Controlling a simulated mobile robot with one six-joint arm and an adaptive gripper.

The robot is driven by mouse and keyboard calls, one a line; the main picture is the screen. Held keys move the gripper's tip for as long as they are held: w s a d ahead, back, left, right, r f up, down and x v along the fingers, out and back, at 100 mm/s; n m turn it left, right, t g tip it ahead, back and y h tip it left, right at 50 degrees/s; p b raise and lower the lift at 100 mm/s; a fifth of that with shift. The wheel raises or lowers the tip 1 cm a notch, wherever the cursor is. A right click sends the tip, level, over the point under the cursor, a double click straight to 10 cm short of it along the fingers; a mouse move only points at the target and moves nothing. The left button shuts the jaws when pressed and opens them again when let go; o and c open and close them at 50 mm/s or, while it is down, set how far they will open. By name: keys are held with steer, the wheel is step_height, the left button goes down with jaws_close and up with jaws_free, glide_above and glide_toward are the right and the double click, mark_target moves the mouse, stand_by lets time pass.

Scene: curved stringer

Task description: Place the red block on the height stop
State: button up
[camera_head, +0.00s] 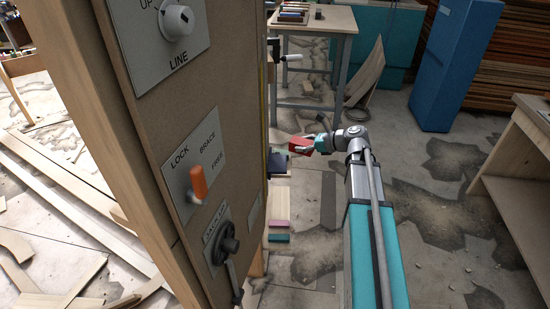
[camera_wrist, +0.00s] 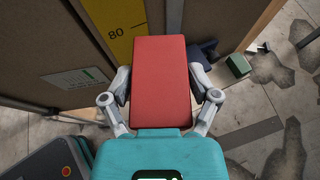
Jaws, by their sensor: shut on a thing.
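The red block (camera_head: 301,145) is in my gripper (camera_head: 312,146), held in the air beside the right edge of the tall brown panel. In the wrist view the red block (camera_wrist: 161,75) fills the middle, with the gripper's fingers (camera_wrist: 161,88) shut against its left and right sides. A yellow scale marked 80 (camera_wrist: 113,25) lies behind and left of the block, apparently on the panel. A dark blue piece (camera_head: 278,163) sits at the panel's edge, just below and left of the red block. I cannot tell which part is the height stop.
The brown panel (camera_head: 150,110) with knobs and levers stands close on the left. Mauve (camera_head: 279,223) and teal (camera_head: 279,238) blocks lie low beside it. A black clamp-like part (camera_head: 275,52) juts from its edge higher up. Open floor (camera_head: 445,190) lies to the right.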

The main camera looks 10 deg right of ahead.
mark_target(278, 158)
steer(key=shift+w+a, duration=0.1)
steer(key=shift+w, duration=0.05)
steer(key=w+a+f+b, duration=0.1)
steer(key=w, duration=0.2)
steer(key=w+a+f+b, duration=0.1)
steer(key=w+f+b, duration=0.1)
steer(key=w+a+f+b, duration=0.1)
steer(key=w, duration=0.2)
steer(key=shift+w+a+f+b, duration=0.35)
steer(key=shift+b, duration=0.05)
steer(key=w+f+b, duration=0.1)
steer(key=w+a+f+b, duration=0.1)
steer(key=f+b, duration=0.1)
steer(key=shift+f, duration=0.15)
steer(key=shift+w+a+f+b, duration=0.25)
steer(key=shift+w+f+b, duration=0.3)
steer(key=shift+w+b, duration=0.1)
steer(key=shift+w+a+f+b, duration=0.1)
steer(key=shift+w+f+b, duration=0.1)
steer(key=shift+f+b, duration=0.2)
steer(key=shift+w+a+f+b, duration=0.1)
steer(key=shift+w+f+b, duration=0.1)
steer(key=shift+f+b, duration=0.15)
steer(key=shift+s+f+b, duration=0.1)
steer(key=shift+f+b, duration=1.15)
steer(key=shift+f, duration=0.15)
